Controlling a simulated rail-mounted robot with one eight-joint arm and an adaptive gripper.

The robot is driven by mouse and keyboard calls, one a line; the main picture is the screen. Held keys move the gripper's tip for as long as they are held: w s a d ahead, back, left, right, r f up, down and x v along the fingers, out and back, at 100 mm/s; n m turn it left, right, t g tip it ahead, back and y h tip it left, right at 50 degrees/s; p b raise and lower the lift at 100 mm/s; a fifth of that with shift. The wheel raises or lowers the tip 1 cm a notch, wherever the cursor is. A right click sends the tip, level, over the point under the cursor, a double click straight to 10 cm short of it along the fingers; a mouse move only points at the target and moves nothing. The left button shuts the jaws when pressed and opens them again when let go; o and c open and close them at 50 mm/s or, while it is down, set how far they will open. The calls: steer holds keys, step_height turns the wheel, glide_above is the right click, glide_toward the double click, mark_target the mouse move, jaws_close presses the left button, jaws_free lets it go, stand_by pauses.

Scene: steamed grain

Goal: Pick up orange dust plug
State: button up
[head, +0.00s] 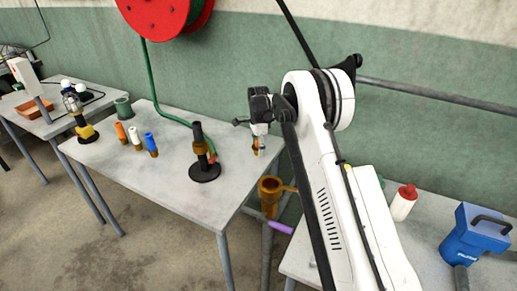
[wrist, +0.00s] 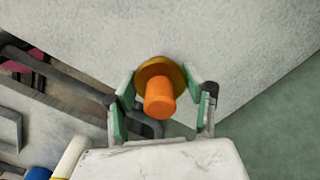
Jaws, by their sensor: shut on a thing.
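My gripper (wrist: 160,98) is shut on an orange plug (wrist: 159,102) with a round brass-coloured flange (wrist: 158,70), seen in the wrist view between the two green finger pads. In the head view my gripper (head: 258,146) hangs at the right end of the long grey table (head: 170,180); I cannot tell whether the plug touches the tabletop. Another orange-topped plug (head: 121,131) stands at the left on the same table, in a row with a white one (head: 134,137) and a blue one (head: 150,143).
A black post on a round base (head: 204,171) stands left of my gripper, with a green hose beside it. A brass-coloured cup (head: 270,194) is below the table's right edge. A blue case (head: 473,236) and a white bottle with a red cap (head: 404,203) stand on the right table.

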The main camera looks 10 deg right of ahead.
steer(key=c, duration=0.4)
steer(key=shift+r, duration=0.1)
